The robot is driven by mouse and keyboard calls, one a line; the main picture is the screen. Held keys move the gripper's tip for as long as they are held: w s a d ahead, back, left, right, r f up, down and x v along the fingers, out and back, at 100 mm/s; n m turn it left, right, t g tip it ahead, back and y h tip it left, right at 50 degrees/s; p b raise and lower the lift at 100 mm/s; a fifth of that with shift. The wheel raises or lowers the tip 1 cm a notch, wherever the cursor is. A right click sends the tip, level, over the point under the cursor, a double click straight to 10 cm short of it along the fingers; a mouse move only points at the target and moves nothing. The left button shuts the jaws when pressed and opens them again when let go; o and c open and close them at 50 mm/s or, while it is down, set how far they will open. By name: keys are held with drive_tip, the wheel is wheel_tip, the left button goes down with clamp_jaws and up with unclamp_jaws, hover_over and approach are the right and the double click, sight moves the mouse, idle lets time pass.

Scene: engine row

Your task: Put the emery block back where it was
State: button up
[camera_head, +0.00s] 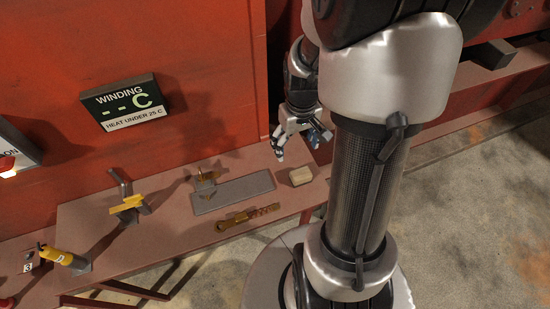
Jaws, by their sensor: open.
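A small tan block (301,176), which looks like the emery block, lies on the reddish bench near its right end. It sits just right of a flat grey mat (232,192), apart from it. My gripper (297,146) is above and slightly left of the block in the picture, with its fingers spread and nothing seen between them. It appears clear of the block, but its height above the bench is hard to tell. My arm covers part of the bench's right end.
A brass-coloured tool (247,217) lies in front of the mat, and a small brown fixture (205,184) stands at its back left. A yellow clamp-like piece (128,203) and a yellow-handled tool (65,257) are farther left. A red wall with a WINDING display (125,103) rises behind.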

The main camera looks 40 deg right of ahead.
drive_tip(key=s+a+r+n+t, duration=0.1)
drive_tip(key=s+a+r+t, duration=0.1)
drive_tip(key=a+r, duration=0.85)
drive_tip(key=s+a+r+n+t, duration=0.1)
drive_tip(key=s+a+r+t, duration=0.1)
drive_tip(key=s+a+r, duration=0.5)
drive_tip(key=shift+s+r, duration=0.45)
drive_tip(key=shift+s, duration=0.25)
drive_tip(key=shift+a, duration=0.1)
